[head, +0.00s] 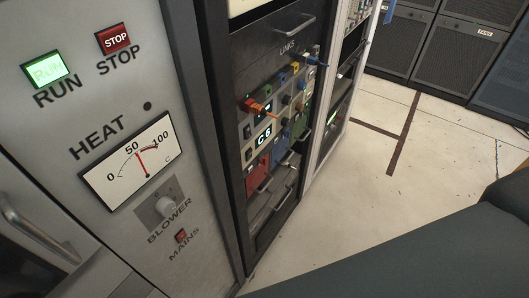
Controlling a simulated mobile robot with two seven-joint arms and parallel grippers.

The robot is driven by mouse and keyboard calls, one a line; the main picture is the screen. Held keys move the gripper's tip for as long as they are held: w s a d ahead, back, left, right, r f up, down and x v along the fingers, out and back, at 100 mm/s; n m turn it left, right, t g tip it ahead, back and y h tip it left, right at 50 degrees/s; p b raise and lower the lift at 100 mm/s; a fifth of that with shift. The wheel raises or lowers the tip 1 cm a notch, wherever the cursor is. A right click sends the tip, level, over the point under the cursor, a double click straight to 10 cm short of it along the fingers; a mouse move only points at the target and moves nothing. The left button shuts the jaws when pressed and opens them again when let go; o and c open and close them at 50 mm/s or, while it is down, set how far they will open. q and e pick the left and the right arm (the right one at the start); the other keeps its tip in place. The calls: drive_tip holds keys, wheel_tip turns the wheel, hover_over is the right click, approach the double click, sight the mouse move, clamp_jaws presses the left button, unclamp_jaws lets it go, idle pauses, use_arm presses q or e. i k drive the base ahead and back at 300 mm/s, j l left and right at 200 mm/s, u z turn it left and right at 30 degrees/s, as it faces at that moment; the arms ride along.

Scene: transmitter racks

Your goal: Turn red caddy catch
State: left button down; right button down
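A red caddy (258,174) sits low in the dark rack bay, in the middle of the head view. It is seen at a steep angle and is small. I cannot make out its catch or which way the catch is turned. Neither of my grippers shows in this view.
The rack's upper panel, labelled LINKS (287,48), has an orange plug (257,107) and a blue plug (315,61) sticking out. Pale floor (345,205) lies open right of the rack.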

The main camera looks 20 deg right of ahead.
sight(262, 160)
drive_tip(key=i+l+u, duration=0.25)
drive_tip(key=l, duration=1.05)
drive_tip(key=k+l+u, duration=0.1)
drive_tip(key=l+u, duration=0.2)
drive_tip(key=l, duration=0.95)
drive_tip(key=k+l+u, duration=0.1)
drive_tip(key=l+u, duration=0.15)
drive_tip(key=l, duration=1.05)
